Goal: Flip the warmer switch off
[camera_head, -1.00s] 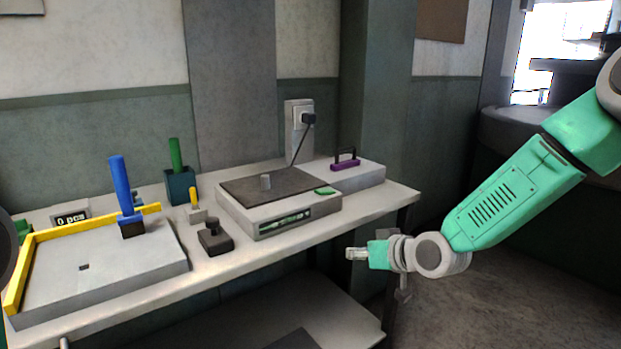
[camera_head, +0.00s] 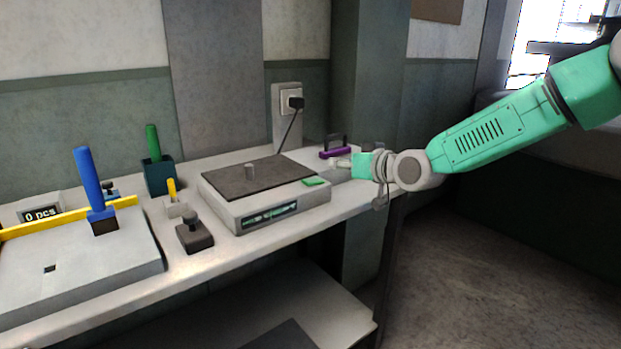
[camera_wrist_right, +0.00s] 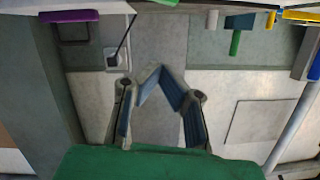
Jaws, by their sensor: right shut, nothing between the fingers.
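The warmer (camera_head: 285,207) is a light grey box on the bench with a dark top plate (camera_head: 238,184) and a slotted front panel. My right gripper (camera_head: 343,163) is shut and empty, right of the green piece and in front of the purple handle. Its fingers also show in the wrist view (camera_wrist_right: 160,74). My left gripper is out of view.
A purple handle (camera_head: 337,152) stands behind my right gripper. A wall socket (camera_head: 287,104) holds a black plug with a cable. A dark block with a knob (camera_head: 195,237), a blue-handled tool (camera_head: 90,178) and a green-handled tool (camera_head: 152,143) stand left.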

